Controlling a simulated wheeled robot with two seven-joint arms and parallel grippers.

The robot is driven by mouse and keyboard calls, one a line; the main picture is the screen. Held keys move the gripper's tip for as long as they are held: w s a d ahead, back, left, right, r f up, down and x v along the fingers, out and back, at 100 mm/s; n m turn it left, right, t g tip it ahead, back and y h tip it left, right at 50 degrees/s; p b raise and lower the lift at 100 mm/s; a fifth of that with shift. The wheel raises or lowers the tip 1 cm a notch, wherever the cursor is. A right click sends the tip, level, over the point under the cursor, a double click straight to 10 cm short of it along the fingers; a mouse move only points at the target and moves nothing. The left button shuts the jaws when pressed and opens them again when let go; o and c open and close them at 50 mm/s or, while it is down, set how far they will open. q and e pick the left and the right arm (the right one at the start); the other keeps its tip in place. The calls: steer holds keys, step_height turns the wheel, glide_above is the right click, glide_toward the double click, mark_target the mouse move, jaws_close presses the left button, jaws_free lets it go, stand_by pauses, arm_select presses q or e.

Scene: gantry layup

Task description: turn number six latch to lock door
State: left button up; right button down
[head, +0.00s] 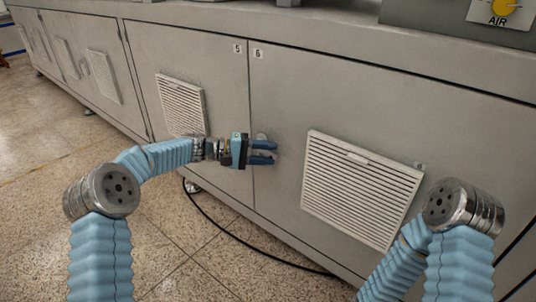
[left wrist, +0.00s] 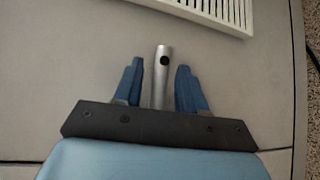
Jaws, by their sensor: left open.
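Door six (head: 285,100) is a grey cabinet door marked with a small "6" label (head: 258,53) at its upper left corner. Its silver latch (head: 262,137) is near the door's left edge, partly hidden by my gripper. In the left wrist view the latch (left wrist: 162,78) is a metal lever with a dark hole near its end. My left gripper (head: 275,152) is open at the door, its blue fingers on either side of the latch. In the left wrist view, gaps show between the lever and both fingers (left wrist: 159,75). My right gripper is out of view; only part of that arm shows.
Door five (head: 215,70) adjoins on the left, with a white vent (head: 181,105). A larger white vent (head: 360,188) is on door six, with a small metal fitting (head: 420,166) beside its upper right corner. A black cable (head: 235,235) lies on the speckled floor.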

arm_select(q)
steer(key=shift+d, duration=0.35)
jaws_close()
steer(key=shift+f, duration=0.15)
steer(key=shift+w+a+f+m+t+y+b, duration=0.15)
steer(key=shift+f+m+t+y+b, duration=0.1)
steer(key=shift+f+m+y+b, duration=0.45)
steer(key=shift+w+a+f+m+t+y+b, duration=0.1)
steer(key=shift+a+f+m+t+y+b, duration=0.3)
steer(key=shift+y, duration=0.65)
steer(key=shift+w+d+f+m+t+y+b, duration=0.15)
steer(key=shift+f+m+y+b, duration=0.25)
steer(key=shift+m+y, duration=0.4)
steer(key=shift+a, duration=0.1)
